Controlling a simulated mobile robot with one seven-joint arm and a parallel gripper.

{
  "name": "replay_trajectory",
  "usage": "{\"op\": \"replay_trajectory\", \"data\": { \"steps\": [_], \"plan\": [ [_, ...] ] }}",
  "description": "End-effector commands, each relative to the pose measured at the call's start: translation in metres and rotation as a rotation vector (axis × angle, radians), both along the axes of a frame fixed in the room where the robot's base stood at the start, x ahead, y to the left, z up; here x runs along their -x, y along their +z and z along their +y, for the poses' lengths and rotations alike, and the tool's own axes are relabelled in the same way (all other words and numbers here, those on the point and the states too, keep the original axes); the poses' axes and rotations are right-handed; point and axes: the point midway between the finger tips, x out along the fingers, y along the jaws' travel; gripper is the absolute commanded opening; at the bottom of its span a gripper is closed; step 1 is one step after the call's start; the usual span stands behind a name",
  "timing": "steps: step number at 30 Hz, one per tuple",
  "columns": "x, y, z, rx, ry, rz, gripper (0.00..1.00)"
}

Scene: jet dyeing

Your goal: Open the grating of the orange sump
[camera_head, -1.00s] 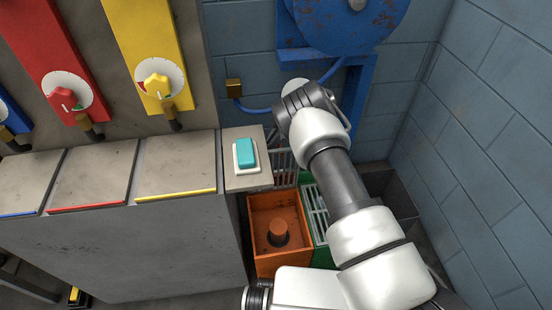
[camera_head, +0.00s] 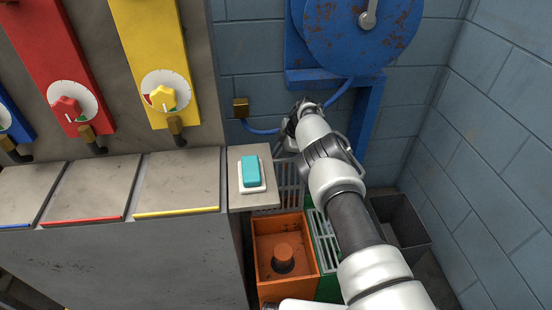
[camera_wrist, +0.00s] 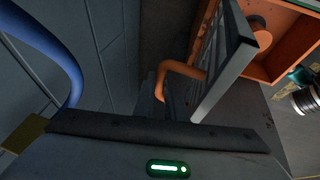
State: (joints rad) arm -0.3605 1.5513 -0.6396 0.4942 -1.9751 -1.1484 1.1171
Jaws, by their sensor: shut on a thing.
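The orange sump (camera_head: 258,270) stands at the lower middle of the head view, open at the top, with a round orange plug-like piece (camera_head: 283,258) inside. Its grey slatted grating (camera_head: 290,180) is tilted up steeply behind the sump. In the wrist view the grating (camera_wrist: 225,65) shows edge-on beside the sump (camera_wrist: 290,22). An orange bent handle (camera_wrist: 185,68) sticks out from the grating. My gripper (camera_wrist: 162,88) is shut on this handle; its fingers are mostly hidden in shadow.
A green sump with a grating (camera_head: 325,240) is right of the orange one, then a grey bin (camera_head: 405,225). A teal switch (camera_head: 251,170) sits on the counter at left. A blue pipe (camera_wrist: 45,45) and wall are close to my gripper.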

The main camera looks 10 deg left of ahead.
Motion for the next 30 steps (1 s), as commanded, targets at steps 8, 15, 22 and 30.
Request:
{"op": "replay_trajectory", "data": {
  "steps": [8, 15, 22, 30],
  "plan": [
    [-0.002, 0.001, -0.003, 0.003, -0.004, -0.005, 0.29],
    [-0.001, 0.001, -0.002, 0.002, -0.002, -0.003, 0.29],
    [-0.001, 0.019, -0.007, 0.001, -0.003, -0.004, 0.29],
    [0.004, 0.076, -0.033, 0.000, -0.004, -0.003, 0.29]
  ]
}}
